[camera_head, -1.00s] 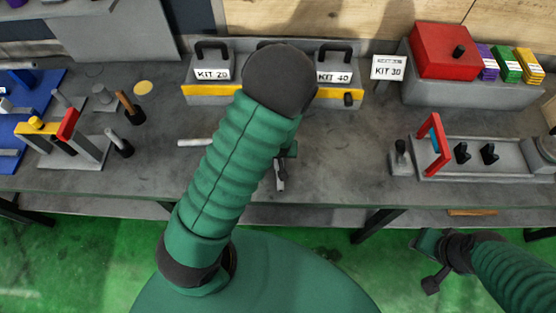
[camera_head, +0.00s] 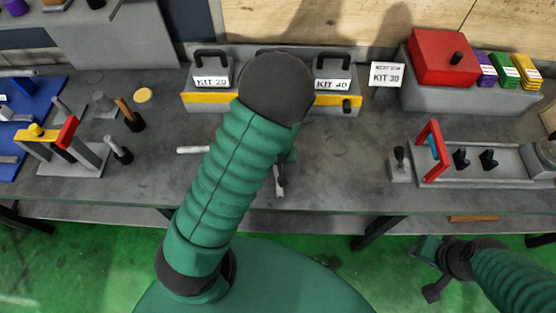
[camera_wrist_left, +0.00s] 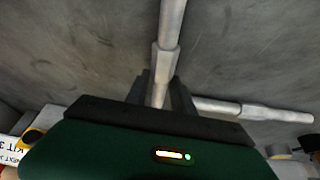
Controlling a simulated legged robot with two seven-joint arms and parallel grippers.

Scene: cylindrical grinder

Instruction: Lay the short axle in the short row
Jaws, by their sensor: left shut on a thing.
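In the left wrist view my left gripper (camera_wrist_left: 160,88) is shut on a grey stepped axle (camera_wrist_left: 169,32). The axle runs from between the fingers to the top edge. A second stepped axle (camera_wrist_left: 255,111) lies on the bench to the right, close to the fingers. In the head view my left forearm hides most of the left gripper (camera_head: 279,178). One pale axle (camera_head: 193,150) shows on the bench left of the arm. A blue tray (camera_head: 48,92) with pale axles stands at the far left; its rows are not clear. My right gripper (camera_head: 432,268) hangs in front of the bench, apart from everything.
A stand with a yellow bar (camera_head: 34,133) and upright tools stand beside the blue tray. Kit boxes (camera_head: 205,97) stand at the back. A grey fixture with a red frame (camera_head: 434,150) and a red box (camera_head: 440,62) are at the right. The front-middle bench is fairly clear.

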